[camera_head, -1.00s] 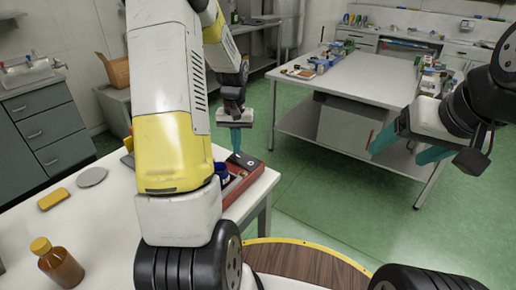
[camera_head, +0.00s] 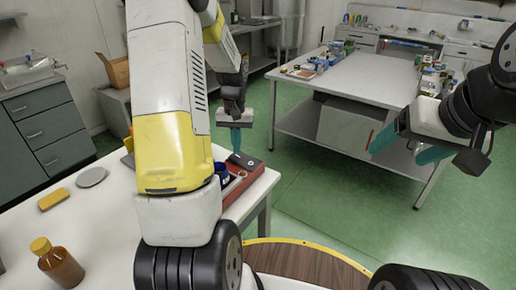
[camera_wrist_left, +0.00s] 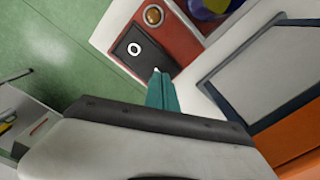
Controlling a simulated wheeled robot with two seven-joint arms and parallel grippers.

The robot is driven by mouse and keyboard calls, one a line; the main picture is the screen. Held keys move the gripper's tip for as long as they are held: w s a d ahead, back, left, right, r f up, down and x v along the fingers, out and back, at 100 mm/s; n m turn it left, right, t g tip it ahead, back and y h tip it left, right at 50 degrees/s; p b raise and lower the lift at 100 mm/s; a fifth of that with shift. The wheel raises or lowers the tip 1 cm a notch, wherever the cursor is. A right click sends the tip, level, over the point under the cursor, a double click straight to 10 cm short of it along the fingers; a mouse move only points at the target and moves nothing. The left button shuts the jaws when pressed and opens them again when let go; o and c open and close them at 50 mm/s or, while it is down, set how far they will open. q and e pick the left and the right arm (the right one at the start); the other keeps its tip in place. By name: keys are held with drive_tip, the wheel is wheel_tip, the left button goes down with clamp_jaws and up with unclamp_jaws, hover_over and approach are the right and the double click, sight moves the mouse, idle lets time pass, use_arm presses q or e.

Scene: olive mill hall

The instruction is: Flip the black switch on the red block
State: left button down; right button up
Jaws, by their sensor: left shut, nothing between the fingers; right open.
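The red block (camera_head: 236,190) lies on the near white table at its right edge, partly hidden by my left arm. Its black switch (camera_head: 245,160) is at the far end. In the left wrist view the red block (camera_wrist_left: 178,47) shows the black switch (camera_wrist_left: 131,54) with a white ring mark, beside a round amber part (camera_wrist_left: 153,15). My left gripper (camera_head: 236,138) is shut and empty, pointing down over the switch. In the left wrist view its teal fingertips (camera_wrist_left: 157,76) are at the switch's near edge; I cannot tell whether they touch. My right gripper (camera_head: 408,149) is open and empty, away over the floor.
A brown bottle with a yellow cap (camera_head: 60,265), a yellow sponge-like piece (camera_head: 53,199) and a grey disc (camera_head: 91,177) are on the near table (camera_head: 110,225). A blue container (camera_head: 221,171) stands by the block. Another table (camera_head: 370,82) stands behind, across green floor.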

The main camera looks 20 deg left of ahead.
sight(238, 156)
use_arm(q)
drive_tip(key=shift+f, duration=1)
idle(0.8)
drive_tip(key=shift+r, duration=3.55)
drive_tip(key=shift+r, duration=0.1)
drive_tip(key=s+d+r+m+t, duration=0.1)
drive_tip(key=s+d+r+t, duration=0.1)
drive_tip(key=s+d+r, duration=0.3)
drive_tip(key=s+d+r+t, duration=0.1)
drive_tip(key=s+r, duration=0.3)
drive_tip(key=r, duration=0.3)
drive_tip(key=s+d+r+m+t+h, duration=0.1)
drive_tip(key=s+d+r, duration=0.1)
drive_tip(key=s, duration=0.4)
drive_tip(key=s+d+r+t+h, duration=0.1)
drive_tip(key=s+d+t, duration=0.1)
drive_tip(key=s+d, duration=0.2)
drive_tip(key=shift+s+r+m, duration=0.35)
drive_tip(key=shift+s+m, duration=0.05)
drive_tip(key=shift+s, duration=0.7)
